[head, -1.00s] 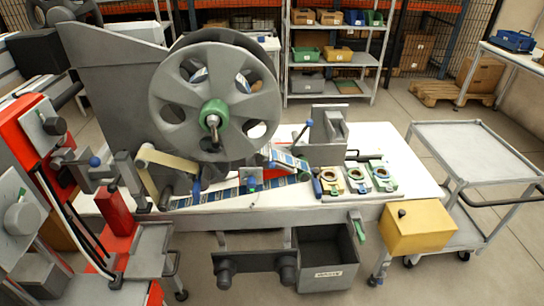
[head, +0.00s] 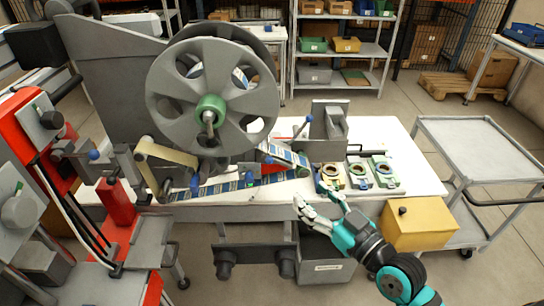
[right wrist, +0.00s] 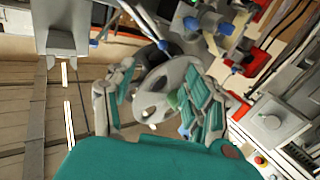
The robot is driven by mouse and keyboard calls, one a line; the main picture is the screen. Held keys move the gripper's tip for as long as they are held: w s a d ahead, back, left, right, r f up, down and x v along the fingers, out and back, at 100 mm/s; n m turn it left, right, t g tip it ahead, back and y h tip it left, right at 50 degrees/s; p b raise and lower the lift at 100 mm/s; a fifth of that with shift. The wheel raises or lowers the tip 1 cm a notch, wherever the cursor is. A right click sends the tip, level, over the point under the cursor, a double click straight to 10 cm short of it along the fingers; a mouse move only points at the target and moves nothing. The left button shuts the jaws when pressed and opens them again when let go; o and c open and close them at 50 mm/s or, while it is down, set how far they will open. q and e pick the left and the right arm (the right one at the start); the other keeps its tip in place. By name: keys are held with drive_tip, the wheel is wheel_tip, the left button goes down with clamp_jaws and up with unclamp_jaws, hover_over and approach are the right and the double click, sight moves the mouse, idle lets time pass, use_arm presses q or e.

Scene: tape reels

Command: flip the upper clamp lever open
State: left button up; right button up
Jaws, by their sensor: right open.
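A grey machine carries a large spoked reel (head: 165,95) with a green hub (head: 210,108). A striped label web (head: 220,186) runs along its white bench. Blue-knobbed levers show: one right of the reel (head: 308,119), one below it (head: 194,183), and others at the left (head: 93,155). I cannot tell which is the upper clamp lever. My right gripper (head: 319,203) is open and empty, in front of the bench's front edge, apart from the levers. In the right wrist view the reel (right wrist: 152,103) shows between its open fingers (right wrist: 160,85). My left gripper is out of view.
Round-holed fixtures (head: 358,175) sit on the bench at the right. A yellow box (head: 417,224) and a dark bin (head: 325,267) are near my right arm. A red-and-grey unit (head: 118,205) stands at the left. A grey cart (head: 480,150) is at the right.

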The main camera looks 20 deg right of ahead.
sight(271, 157)
drive_tip(key=p+x, duration=0.4)
drive_tip(key=x, duration=1.1)
drive_tip(key=shift+w+a+f, duration=0.1)
drive_tip(key=shift+w+a, duration=0.05)
drive_tip(key=shift+w, duration=0.15)
clamp_jaws()
